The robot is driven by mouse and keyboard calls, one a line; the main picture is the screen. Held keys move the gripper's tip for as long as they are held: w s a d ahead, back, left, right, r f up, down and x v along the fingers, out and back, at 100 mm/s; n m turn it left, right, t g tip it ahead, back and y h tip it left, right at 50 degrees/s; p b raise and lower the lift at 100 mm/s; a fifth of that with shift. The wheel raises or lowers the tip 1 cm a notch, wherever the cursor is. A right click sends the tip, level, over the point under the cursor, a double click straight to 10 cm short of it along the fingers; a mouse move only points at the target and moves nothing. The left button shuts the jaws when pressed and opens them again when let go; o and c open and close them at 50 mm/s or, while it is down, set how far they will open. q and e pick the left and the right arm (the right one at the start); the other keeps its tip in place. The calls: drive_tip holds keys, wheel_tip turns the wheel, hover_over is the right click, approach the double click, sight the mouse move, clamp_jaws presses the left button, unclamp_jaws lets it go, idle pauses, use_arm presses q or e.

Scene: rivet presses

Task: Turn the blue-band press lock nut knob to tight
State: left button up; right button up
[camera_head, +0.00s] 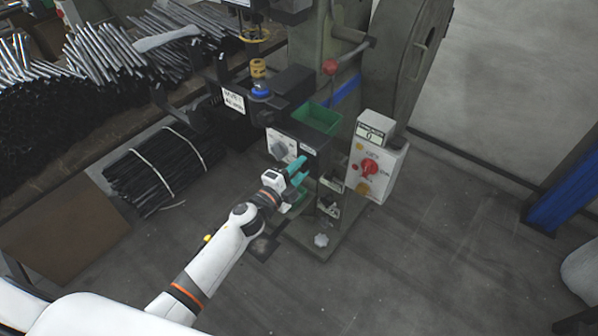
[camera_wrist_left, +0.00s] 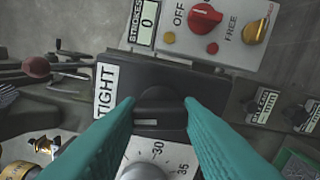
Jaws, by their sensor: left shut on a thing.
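The press with the blue band (camera_head: 345,92) stands in the middle of the head view. My left gripper (camera_head: 298,173) is at its front, with two teal fingers. In the left wrist view, the fingers (camera_wrist_left: 159,104) are shut on a black knob (camera_wrist_left: 158,97), one on each side. The knob sits on a dark block beside a white TIGHT label (camera_wrist_left: 105,88). A short pale mark shows on the knob's lower side, short of the label. The head view does not show the knob clearly behind the gripper. My right gripper is not in view.
A control box with a red knob (camera_head: 369,167) stands right of the gripper. In the left wrist view, a numbered dial (camera_wrist_left: 150,160) lies just below the black knob. A green bin (camera_head: 317,118) is above. Bundled black rods (camera_head: 150,178) lie at left.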

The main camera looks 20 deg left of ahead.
use_arm(q)
drive_tip(key=shift+f+m+b, duration=0.1)
drive_tip(key=shift+m+b, duration=0.2)
drive_tip(key=shift+m, duration=0.8)
drive_tip(key=o, duration=1)
drive_tip(key=shift+s, duration=0.1)
drive_tip(key=b+v, duration=0.1)
drive_tip(key=v, duration=1.1)
